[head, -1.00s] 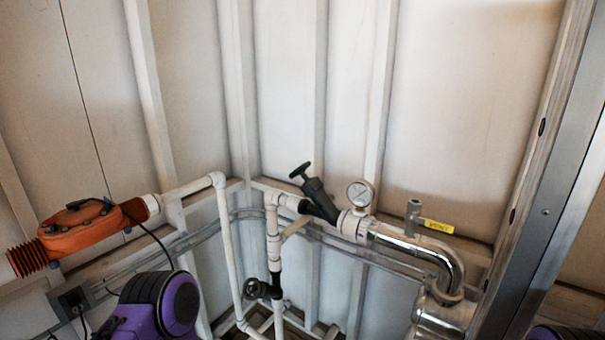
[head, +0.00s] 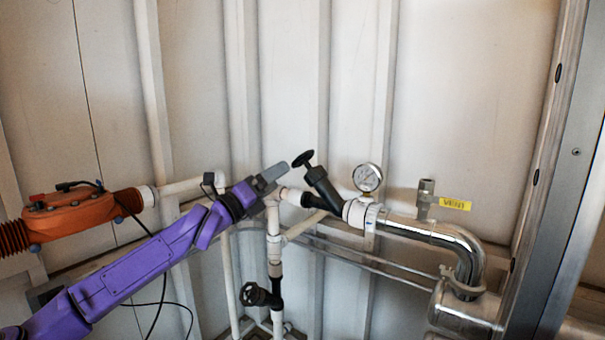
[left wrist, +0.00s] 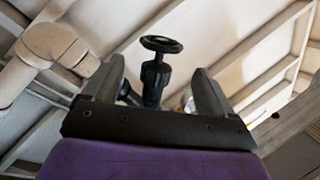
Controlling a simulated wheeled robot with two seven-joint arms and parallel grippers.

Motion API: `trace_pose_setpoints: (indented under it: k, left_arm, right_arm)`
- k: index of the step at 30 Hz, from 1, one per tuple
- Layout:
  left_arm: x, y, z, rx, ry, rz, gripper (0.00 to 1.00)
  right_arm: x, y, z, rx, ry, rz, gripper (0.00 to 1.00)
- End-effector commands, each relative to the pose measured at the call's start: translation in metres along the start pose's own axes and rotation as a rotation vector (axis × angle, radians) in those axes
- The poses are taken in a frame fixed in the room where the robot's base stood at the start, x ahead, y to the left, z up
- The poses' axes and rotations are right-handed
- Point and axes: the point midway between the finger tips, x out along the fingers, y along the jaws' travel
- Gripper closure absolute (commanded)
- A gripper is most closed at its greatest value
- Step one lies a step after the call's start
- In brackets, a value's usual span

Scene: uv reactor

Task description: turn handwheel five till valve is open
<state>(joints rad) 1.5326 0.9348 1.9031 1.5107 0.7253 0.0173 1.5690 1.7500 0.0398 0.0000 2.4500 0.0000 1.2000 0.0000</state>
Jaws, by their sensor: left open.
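A black handwheel (head: 303,159) sits on top of a tilted dark valve (head: 322,188) in the white pipe run. A second dark handwheel (head: 253,294) is on the vertical pipe lower down. No number shows on either wheel. My left gripper (head: 274,173) is just left of the upper handwheel, apart from it. In the left wrist view, a handwheel (left wrist: 161,44) on its dark stem shows beyond and between the open fingers of my left gripper (left wrist: 159,66), with nothing held. My right gripper is out of view.
A pressure gauge (head: 367,177) and a small valve with a yellow tag (head: 454,204) stand to the right, above a shiny curved pipe (head: 455,240). An orange unit (head: 75,212) is at left. Steel framing (head: 555,190) borders the right. The wall above the pipes is bare.

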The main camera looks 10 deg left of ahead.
Motion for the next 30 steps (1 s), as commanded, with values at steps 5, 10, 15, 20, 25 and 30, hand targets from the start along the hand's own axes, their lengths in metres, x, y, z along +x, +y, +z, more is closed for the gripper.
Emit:
trace_pose_setpoints:
  k: [5,10,15,20,25,30]
  left_arm:
    - [0.034,-0.007,0.004,-0.003,0.001,-0.004,0.14]
    - [0.074,-0.008,0.004,0.0,0.002,-0.003,0.14]
    - [0.097,-0.005,0.001,0.0,0.002,-0.002,0.14]
    - [0.103,-0.003,-0.001,0.002,0.003,-0.002,0.14]
    - [0.103,-0.002,-0.002,0.002,0.003,-0.002,0.14]
    - [0.103,-0.002,-0.002,0.002,0.003,-0.002,0.51]
  right_arm:
    - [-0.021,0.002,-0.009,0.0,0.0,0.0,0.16]
    - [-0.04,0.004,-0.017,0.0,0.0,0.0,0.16]
    - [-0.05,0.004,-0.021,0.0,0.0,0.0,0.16]
    - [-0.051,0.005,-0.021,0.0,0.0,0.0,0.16]
    - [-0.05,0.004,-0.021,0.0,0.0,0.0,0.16]
    - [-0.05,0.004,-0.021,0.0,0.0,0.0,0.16]
